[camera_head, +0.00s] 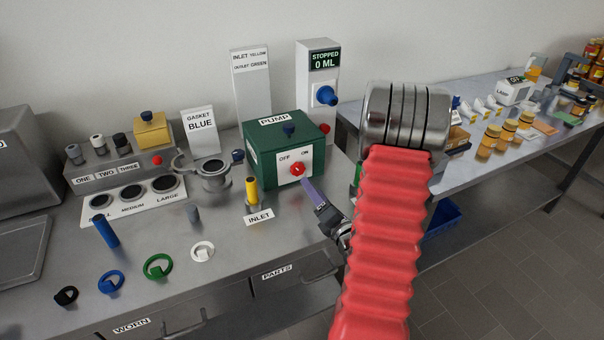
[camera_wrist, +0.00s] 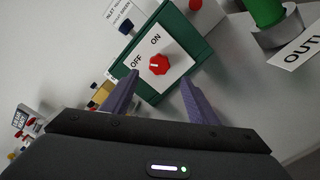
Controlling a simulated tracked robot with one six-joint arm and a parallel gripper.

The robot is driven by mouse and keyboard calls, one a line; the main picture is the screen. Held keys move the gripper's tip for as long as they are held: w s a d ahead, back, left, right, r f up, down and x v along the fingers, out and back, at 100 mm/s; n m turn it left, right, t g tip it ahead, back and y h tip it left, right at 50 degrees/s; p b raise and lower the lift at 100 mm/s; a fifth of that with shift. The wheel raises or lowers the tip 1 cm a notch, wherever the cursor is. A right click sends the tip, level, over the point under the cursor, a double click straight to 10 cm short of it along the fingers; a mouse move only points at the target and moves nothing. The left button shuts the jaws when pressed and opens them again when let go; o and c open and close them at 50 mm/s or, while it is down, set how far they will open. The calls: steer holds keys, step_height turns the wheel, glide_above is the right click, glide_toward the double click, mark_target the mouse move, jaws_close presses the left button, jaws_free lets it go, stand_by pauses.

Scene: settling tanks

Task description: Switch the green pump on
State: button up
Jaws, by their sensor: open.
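The green pump (camera_head: 262,158) is a box labelled PUMP with a blue knob on its lid. Its white front panel (camera_wrist: 168,78) carries the words OFF and ON and a red rotary knob (camera_head: 297,169). The red knob also shows in the wrist view (camera_wrist: 159,65), where its pale mark appears to point towards OFF. My gripper (camera_wrist: 160,82) is open and empty, its purple fingers either side of the knob in the picture and apart from it. In the head view one finger of my gripper (camera_head: 308,187) shows just below and right of the panel. The display (camera_head: 323,60) reads STOPPED 0 ML.
A yellow-topped INLET fitting (camera_head: 252,191) stands left of the panel. A green OUTLET pipe (camera_wrist: 266,12) stands to the right in the wrist view. A metal clamp fitting (camera_head: 213,175) and loose rings lie further left. The bench before the pump is mostly clear.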

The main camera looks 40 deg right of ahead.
mark_target(300, 171)
steer(key=x, duration=0.9)
steer(key=shift+w+d, duration=0.1)
steer(key=shift+w, duration=0.15)
